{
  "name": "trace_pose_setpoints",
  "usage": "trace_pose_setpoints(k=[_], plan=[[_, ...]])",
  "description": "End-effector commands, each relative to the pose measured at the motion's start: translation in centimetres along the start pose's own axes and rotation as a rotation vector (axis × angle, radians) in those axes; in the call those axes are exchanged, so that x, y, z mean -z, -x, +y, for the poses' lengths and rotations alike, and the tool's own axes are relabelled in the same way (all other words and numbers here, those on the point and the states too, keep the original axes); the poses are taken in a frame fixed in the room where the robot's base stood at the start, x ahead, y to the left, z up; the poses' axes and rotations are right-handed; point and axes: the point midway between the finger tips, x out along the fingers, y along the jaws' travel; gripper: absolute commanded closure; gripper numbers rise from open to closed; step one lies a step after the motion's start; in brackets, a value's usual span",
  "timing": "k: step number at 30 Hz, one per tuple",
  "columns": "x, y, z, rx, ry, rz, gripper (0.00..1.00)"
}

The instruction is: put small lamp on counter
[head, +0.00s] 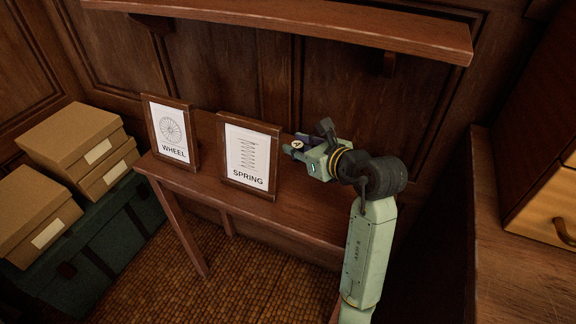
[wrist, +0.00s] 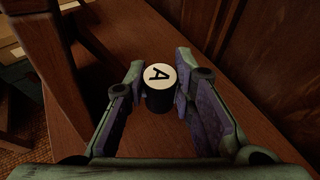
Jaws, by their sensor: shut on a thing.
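My gripper (head: 306,153) is over the right part of the narrow wooden table, to the right of the spring picture. In the wrist view my gripper (wrist: 160,98) has its fingers closed on both sides of a short dark cylinder (wrist: 160,105) with a white top marked "A". Its pale top also shows in the head view (head: 297,144). I cannot tell whether its base touches the table. Nothing plainly recognisable as a lamp is in view. A wooden surface (head: 520,275) at the right may be the counter.
The narrow table (head: 205,185) bears a framed wheel picture (head: 171,130) and a framed spring picture (head: 248,155). A shelf (head: 300,20) overhangs it. Cardboard boxes (head: 72,140) sit on a green trunk (head: 90,245) at left. A drawer cabinet (head: 545,190) stands on the right surface.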

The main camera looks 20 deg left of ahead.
Motion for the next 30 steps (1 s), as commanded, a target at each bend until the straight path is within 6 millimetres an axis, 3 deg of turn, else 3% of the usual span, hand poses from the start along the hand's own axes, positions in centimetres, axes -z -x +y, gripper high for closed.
trace_pose_setpoints(k=[13,27,28,30], plan=[[5.2,-2.1,0.1,0.000,-0.004,0.000,1.00],[6.1,-2.6,0.1,0.000,0.001,0.000,1.00],[6.0,-2.5,0.1,0.000,0.001,0.000,0.75],[6.0,-2.5,0.1,0.000,0.001,0.000,0.71]])
